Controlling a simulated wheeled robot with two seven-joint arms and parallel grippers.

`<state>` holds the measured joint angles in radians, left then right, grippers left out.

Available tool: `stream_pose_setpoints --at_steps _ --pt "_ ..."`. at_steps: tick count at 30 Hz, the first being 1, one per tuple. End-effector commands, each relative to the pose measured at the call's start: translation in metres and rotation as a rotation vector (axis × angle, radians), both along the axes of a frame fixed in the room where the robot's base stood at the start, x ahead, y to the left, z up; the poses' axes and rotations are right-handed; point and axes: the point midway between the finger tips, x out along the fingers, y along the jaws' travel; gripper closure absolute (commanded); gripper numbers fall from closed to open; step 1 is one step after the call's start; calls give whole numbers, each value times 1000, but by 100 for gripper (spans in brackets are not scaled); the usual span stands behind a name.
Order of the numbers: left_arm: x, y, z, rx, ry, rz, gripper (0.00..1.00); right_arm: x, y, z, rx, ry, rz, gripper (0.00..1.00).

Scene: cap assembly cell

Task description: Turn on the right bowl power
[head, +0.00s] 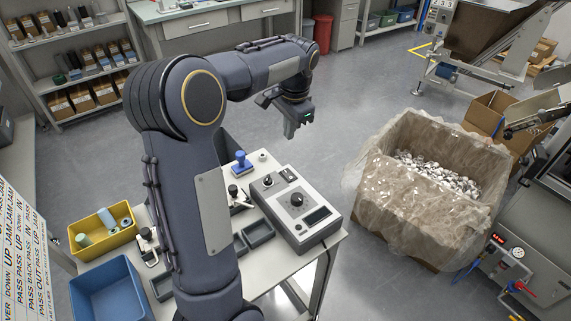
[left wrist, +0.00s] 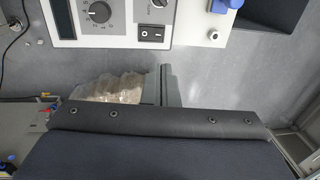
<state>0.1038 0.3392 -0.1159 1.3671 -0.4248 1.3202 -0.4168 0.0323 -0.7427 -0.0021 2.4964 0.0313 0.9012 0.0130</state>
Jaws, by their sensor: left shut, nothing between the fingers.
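A light grey control box (head: 297,212) stands on the white bench, with a large black dial, a smaller dial and a dark display. In the left wrist view its panel (left wrist: 127,12) shows at the top, with a black rocker switch (left wrist: 153,33) beside the large dial (left wrist: 97,12). Which way the rocker is pressed is too small to tell, and no label naming a bowl is readable. My left gripper (head: 291,132) is shut and empty, raised above and behind the box, apart from it. My right gripper is not in view.
A blue-handled stamp-like tool (head: 241,162) stands behind the box. A yellow bin (head: 104,248) and a blue bin (head: 108,295) are at the left. A plastic-lined carton (head: 400,205) of small parts stands on the floor at the right. Open floor lies behind the bench.

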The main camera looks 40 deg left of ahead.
Motion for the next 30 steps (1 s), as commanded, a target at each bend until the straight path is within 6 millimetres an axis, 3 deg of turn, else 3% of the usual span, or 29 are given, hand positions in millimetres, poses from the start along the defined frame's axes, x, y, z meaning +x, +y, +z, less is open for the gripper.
stream_pose_setpoints --at_steps 5,21,30 --pt "0 1 -16 -1 3 0 100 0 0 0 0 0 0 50" --pt "3 14 -119 -2 5 1 100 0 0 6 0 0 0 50" --pt "4 16 -138 -1 0 1 100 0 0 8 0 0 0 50"
